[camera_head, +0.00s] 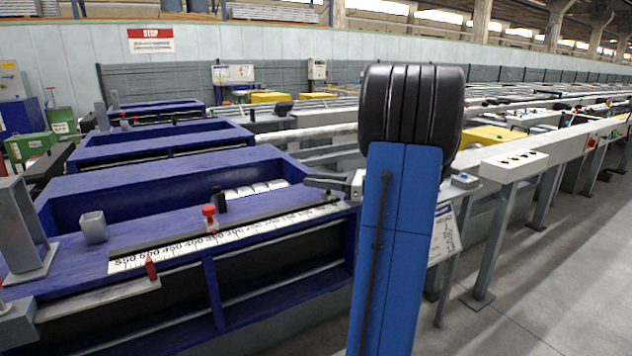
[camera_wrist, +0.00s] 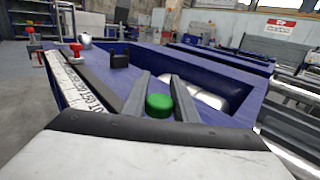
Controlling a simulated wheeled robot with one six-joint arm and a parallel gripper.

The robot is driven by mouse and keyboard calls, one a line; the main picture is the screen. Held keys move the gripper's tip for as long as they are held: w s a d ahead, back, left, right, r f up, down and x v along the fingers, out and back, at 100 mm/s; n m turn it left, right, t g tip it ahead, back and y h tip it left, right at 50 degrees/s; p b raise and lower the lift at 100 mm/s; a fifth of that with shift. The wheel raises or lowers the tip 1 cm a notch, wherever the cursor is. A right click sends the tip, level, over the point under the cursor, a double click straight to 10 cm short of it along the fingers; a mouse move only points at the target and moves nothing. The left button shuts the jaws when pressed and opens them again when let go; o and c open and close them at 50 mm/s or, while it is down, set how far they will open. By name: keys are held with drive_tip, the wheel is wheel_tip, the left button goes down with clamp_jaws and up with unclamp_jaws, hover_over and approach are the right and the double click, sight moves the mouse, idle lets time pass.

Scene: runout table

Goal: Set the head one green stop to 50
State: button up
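The green stop (camera_wrist: 158,103) shows in the wrist view as a round green cap low in the picture. It sits between the two fingers of my gripper (camera_wrist: 160,77), which stand apart on either side of it. I cannot tell whether they touch it. In the head view my gripper (camera_head: 328,184) is over the right end of the blue runout table, and the green stop cannot be made out there. The number scale (camera_head: 225,238) runs along the table's front edge; it also shows in the wrist view (camera_wrist: 72,85). The stop's exact reading is not legible.
A red-capped stop (camera_head: 209,212) and a black block (camera_head: 219,197) stand left along the rail. A second red knob (camera_head: 151,267) is at the front left, near a grey box (camera_head: 94,227). A button panel (camera_head: 514,162) stands right. The floor at right is clear.

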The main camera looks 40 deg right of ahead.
clamp_jaws()
drive_tip(key=a, duration=0.2)
drive_tip(key=w+a, duration=0.1)
drive_tip(key=a, duration=0.2)
drive_tip(key=o, duration=0.7)
unclamp_jaws()
drive_tip(key=shift+d, duration=0.1)
drive_tip(key=v, duration=1.7)
drive_tip(key=shift+d, duration=0.2)
